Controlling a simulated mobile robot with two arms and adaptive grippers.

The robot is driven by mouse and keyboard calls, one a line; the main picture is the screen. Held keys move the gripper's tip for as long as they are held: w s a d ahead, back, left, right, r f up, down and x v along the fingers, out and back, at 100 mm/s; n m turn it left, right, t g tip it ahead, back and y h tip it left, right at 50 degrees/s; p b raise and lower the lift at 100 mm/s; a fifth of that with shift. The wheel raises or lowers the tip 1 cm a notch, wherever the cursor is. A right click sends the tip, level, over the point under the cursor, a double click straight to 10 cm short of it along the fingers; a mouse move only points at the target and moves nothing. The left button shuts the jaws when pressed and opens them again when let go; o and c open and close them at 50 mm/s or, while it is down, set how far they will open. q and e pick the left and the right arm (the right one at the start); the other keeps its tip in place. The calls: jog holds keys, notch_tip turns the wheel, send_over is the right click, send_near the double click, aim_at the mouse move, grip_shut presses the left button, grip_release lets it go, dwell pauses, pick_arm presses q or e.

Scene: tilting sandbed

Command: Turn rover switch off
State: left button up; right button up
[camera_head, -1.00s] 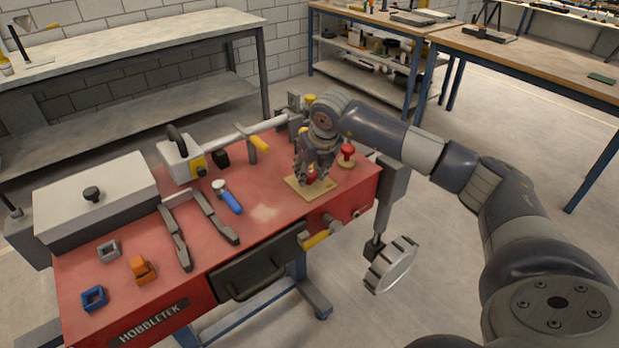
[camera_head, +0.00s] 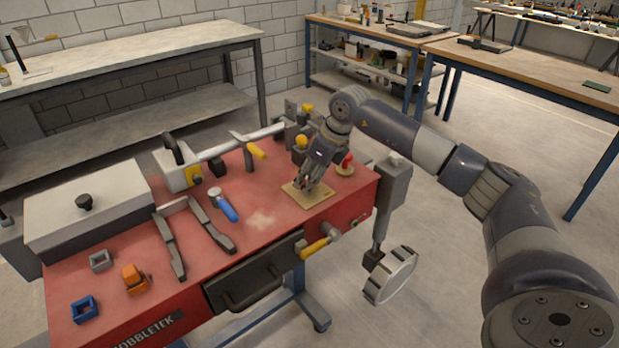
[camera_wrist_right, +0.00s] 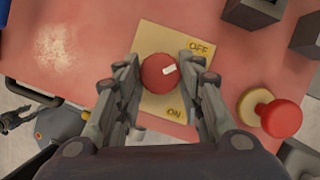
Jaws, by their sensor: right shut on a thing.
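The rover switch is a red round knob (camera_wrist_right: 157,74) with a white mark, set on a tan plate (camera_wrist_right: 160,38) lettered OFF and ON. In the wrist view the white mark is on the knob's upper right, towards OFF. My right gripper (camera_wrist_right: 160,84) is shut on the knob, one finger on each side. In the head view my right gripper (camera_head: 311,184) stands over the tan plate (camera_head: 317,200) and hides the knob. My left gripper is not in view.
A red mushroom-shaped knob (camera_head: 346,163) stands close to the right of the plate; it also shows in the wrist view (camera_wrist_right: 281,118). A yellow-handled valve (camera_head: 315,246) juts from the red bench front. Pliers-like grey bars (camera_head: 170,240) and a blue-handled tool (camera_head: 228,211) lie left.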

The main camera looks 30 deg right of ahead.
dwell(0.4)
jog(key=o, duration=1.1)
jog(key=shift+r, duration=0.1)
jog(key=v, duration=1.2)
